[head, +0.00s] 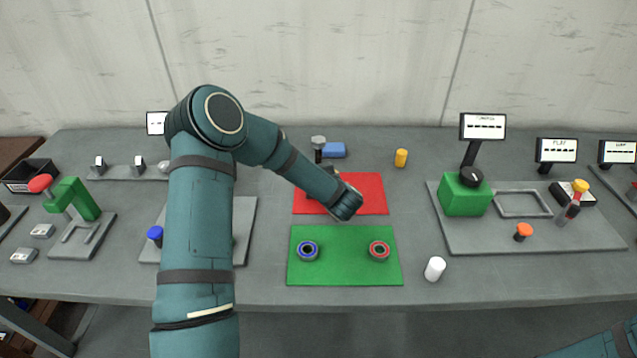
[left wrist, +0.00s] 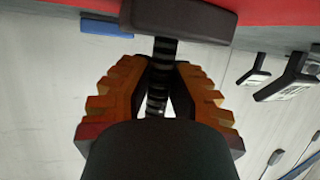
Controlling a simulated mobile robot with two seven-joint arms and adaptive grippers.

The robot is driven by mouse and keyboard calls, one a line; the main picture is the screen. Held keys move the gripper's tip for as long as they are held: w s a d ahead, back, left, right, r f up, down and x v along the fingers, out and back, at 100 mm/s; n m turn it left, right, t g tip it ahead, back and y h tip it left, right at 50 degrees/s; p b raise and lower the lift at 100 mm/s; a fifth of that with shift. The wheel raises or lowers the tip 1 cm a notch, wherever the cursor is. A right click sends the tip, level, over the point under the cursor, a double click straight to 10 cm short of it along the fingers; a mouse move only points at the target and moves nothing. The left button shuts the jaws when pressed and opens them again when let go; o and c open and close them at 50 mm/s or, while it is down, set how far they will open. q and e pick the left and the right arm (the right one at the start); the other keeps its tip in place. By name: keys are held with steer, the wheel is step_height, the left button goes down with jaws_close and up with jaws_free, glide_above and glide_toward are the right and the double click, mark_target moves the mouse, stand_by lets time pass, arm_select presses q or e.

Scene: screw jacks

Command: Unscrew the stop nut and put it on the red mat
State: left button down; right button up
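The red mat (head: 372,192) lies at the table's middle and fills the top edge of the left wrist view (left wrist: 75,4). My left gripper reaches over it in the head view, its fingers mostly hidden by my wrist. A grey hexagonal head on a dark post (head: 318,143) stands just behind the mat's left part. In the left wrist view a black threaded rod (left wrist: 164,52) runs between the orange-brown fingers of my left gripper (left wrist: 165,68), with a dark block (left wrist: 185,18) at its far end. The fingertips are close to the rod; contact is unclear. I cannot single out the stop nut. My right gripper is out of view.
A panel with a green box (head: 462,200) is at right.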

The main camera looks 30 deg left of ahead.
mark_target(321, 147)
arm_select(q)
steer(key=shift+w+r, duration=0.1)
steer(key=shift+r, duration=0.15)
step_height(321, 147, up, 10)
steer(key=shift+f+p, duration=0.15)
steer(key=shift+p, duration=0.85)
steer(key=shift+f, duration=0.1)
stand_by(0.4)
